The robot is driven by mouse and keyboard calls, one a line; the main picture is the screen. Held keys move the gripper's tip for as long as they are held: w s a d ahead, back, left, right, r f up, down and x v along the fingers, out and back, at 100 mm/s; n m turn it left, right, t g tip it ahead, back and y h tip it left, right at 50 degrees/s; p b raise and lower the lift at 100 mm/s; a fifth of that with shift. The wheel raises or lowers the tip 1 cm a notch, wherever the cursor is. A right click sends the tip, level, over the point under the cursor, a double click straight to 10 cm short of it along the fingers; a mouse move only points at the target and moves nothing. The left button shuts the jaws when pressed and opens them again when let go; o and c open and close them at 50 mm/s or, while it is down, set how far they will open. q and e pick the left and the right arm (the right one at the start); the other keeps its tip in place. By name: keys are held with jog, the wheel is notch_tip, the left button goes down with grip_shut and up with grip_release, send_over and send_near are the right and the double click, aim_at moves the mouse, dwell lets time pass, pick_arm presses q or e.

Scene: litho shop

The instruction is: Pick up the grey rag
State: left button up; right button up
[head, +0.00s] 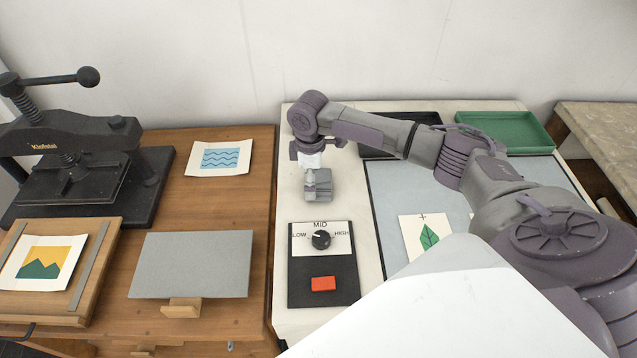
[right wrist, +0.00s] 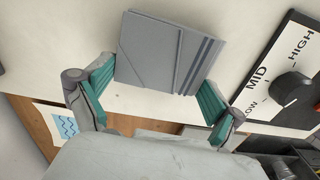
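The grey rag (head: 326,188) is a small folded grey piece lying on the white tabletop, above the dial panel in the head view. In the right wrist view the rag (right wrist: 165,52) is a flat grey rectangle with darker stripes along one side. My right gripper (head: 310,172) points down over it and hides part of it in the head view. In the right wrist view the right gripper's green-padded fingers (right wrist: 158,98) are spread, one on each side of the rag. I cannot tell whether they touch it. My left gripper is not in view.
The dial panel (head: 322,282) with a red switch is close to the rag. A dark tray (head: 375,153) and a green tray (head: 505,130) stand behind. A grey mat (head: 385,215) bears a leaf print. A wooden table (head: 255,215) with a press (head: 60,150) is at left.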

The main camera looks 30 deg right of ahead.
jog(key=shift+c, duration=0.4)
jog(key=shift+r, duration=0.15)
jog(key=shift+r, duration=0.25)
jog(key=r, duration=0.2)
jog(key=r+b, duration=0.1)
jog(key=shift+s+d+r, duration=0.25)
jog(key=shift+r, duration=0.05)
jog(key=s+d+r+b, duration=0.1)
jog(key=s+d+r, duration=0.4)
jog(key=s, duration=0.4)
jog(key=shift+s+r, duration=0.35)
jog(key=shift+r, duration=0.5)
jog(key=shift+d, duration=0.1)
